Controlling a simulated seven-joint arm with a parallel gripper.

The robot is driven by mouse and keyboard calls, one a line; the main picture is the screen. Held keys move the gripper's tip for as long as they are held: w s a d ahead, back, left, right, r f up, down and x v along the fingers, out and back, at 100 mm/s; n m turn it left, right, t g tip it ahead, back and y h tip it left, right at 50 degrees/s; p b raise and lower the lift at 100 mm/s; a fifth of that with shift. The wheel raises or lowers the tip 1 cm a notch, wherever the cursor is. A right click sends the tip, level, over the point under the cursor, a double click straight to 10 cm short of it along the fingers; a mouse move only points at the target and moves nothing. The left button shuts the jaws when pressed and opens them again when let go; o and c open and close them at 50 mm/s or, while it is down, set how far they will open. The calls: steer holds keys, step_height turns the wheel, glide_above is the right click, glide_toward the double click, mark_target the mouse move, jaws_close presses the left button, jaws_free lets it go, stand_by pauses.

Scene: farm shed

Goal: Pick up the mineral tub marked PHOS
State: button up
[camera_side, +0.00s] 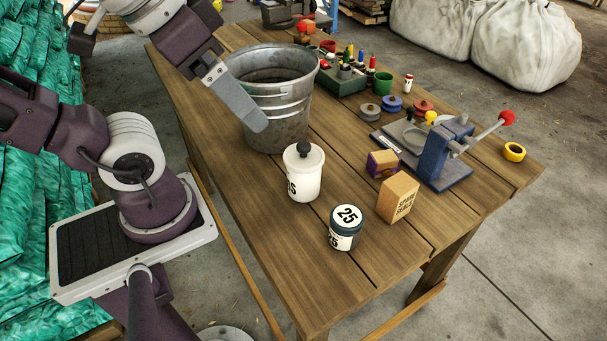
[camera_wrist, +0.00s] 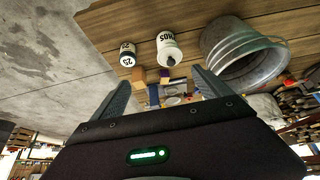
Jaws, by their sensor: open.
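The mineral tub marked PHOS (camera_wrist: 168,50) is a white canister with a dark knob on its lid; its lettering reads PHOS in the wrist view. In the side view the white tub (camera_side: 304,178) stands upright on the table, in front of the metal bucket, with only the end of its lettering showing. My gripper (camera_wrist: 160,78) is open and empty, its two grey fingers spread apart. In the side view one finger hangs in front of the bucket, above and left of the tub, not touching it.
A blue press (camera_side: 440,155) sits to the right. The table's front left is clear.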

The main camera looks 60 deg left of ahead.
steer(key=w+d+r+t+h, duration=0.5)
steer(key=w+d+r+h, duration=0.1)
steer(key=w+d+r, duration=0.75)
steer(key=w+r+n+t+y, duration=0.3)
steer(key=w+r+n+t, duration=0.35)
steer(key=w, duration=0.55)
steer(key=n+g+y, duration=0.9)
steer(key=g+y, duration=0.6)
steer(key=y, duration=0.1)
glide_above(304, 174)
steer(key=w+d, duration=0.1)
steer(key=d, duration=0.3)
step_height(304, 174, down, 18)
steer(key=f, duration=2.3)
steer(key=shift+s+a, duration=0.1)
steer(key=shift+a, duration=0.2)
steer(key=x, duration=0.7)
steer(key=shift+a+r, duration=0.1)
steer(key=shift+r, duration=0.1)
jaws_close()
